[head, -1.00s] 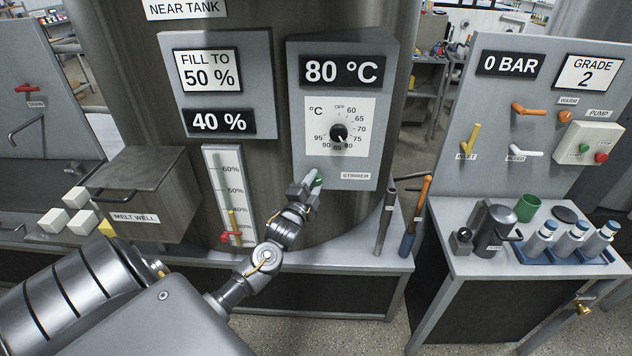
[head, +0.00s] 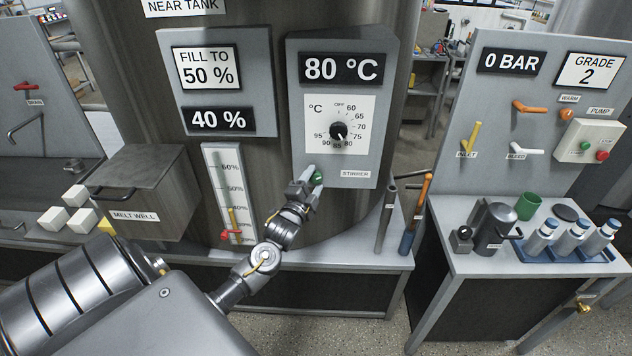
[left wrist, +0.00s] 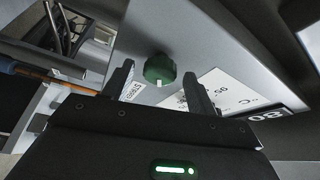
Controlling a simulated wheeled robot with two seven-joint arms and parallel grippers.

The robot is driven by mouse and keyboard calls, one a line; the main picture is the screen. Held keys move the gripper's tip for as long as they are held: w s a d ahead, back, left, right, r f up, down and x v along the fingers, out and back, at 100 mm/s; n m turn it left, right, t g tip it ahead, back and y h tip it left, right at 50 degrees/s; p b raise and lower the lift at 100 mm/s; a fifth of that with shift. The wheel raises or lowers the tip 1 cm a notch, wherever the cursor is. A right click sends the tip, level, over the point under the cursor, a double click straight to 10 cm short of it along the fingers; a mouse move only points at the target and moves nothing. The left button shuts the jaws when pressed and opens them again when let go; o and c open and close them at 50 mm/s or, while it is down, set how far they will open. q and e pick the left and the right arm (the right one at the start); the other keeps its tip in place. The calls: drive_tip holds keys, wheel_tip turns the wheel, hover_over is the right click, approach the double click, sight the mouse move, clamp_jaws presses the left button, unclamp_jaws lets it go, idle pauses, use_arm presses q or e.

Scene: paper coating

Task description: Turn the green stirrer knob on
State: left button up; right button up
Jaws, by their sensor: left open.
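The green stirrer knob (head: 317,178) sits low on the grey panel (head: 375,110), beside the STIRRER label (head: 355,173). My left gripper (head: 308,176) is just left of the knob in the head view and hides part of its surroundings. In the left wrist view the knob (left wrist: 160,67) shows a white mark on its rim. There my open left gripper (left wrist: 157,86) has one finger on each side of the knob. I cannot tell whether either finger touches it. My right gripper is not in view.
Above the knob are a black temperature dial (head: 339,131) and an 80 °C display (head: 341,69). A level gauge (head: 229,190) with a red handle is at left. Right of the panel stand two upright tools (head: 407,243). A side table (head: 465,213) holds cups and bottles.

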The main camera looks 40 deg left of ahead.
use_arm(q)
drive_tip(key=b+v, duration=0.2)
drive_tip(key=v, duration=0.8)
drive_tip(key=shift+b, duration=0.4)
drive_tip(key=shift+a, duration=0.15)
